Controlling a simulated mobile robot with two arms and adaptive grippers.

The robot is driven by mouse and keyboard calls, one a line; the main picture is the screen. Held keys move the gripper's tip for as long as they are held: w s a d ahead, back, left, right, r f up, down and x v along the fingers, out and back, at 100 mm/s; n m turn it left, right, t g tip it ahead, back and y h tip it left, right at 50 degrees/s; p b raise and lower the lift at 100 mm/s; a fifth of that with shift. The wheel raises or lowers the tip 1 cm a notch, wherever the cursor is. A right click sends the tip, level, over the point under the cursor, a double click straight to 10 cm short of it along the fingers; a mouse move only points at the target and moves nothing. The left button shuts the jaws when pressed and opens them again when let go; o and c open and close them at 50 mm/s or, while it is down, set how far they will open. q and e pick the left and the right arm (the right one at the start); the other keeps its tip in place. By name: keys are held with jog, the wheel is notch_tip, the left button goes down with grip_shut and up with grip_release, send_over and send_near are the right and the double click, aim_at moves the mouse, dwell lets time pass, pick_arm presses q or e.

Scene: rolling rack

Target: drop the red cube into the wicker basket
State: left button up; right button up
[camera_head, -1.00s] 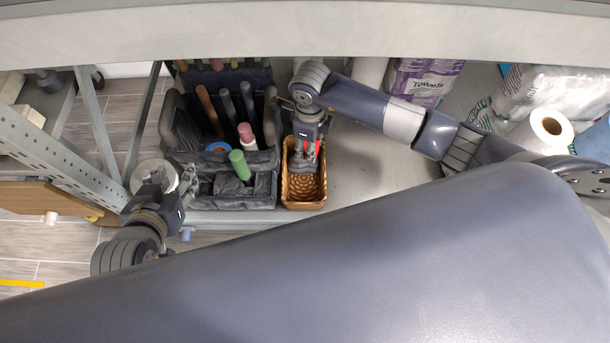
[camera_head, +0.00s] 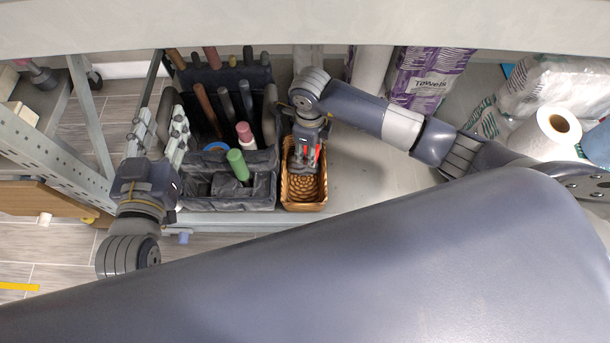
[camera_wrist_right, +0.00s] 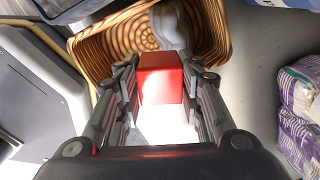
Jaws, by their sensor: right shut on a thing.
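The wicker basket (camera_head: 303,205) stands on the shelf to the right of a dark grey caddy. My right gripper (camera_head: 306,158) is over the back part of the basket, with small red patches between its fingers. In the right wrist view, my right gripper (camera_wrist_right: 160,95) is shut on the red cube (camera_wrist_right: 161,79), and the basket (camera_wrist_right: 215,35) lies beyond it. A pale grey rounded object (camera_wrist_right: 172,25) shows inside the basket there. My left gripper (camera_head: 160,135) is open and empty, beside the caddy's left side.
The dark grey caddy (camera_head: 228,192) holds a green-capped bottle (camera_head: 237,164), a pink-topped bottle (camera_head: 245,134) and several handles. Paper towel packs (camera_head: 432,75) and a white roll (camera_head: 552,130) lie to the right. The rack's metal frame (camera_head: 50,150) stands at left. Shelf surface right of the basket is clear.

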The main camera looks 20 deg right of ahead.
jog(key=o, duration=1.2)
jog(key=shift+c, duration=0.2)
jog(key=shift+r, duration=0.15)
notch_tip(320, 180, up, 12)
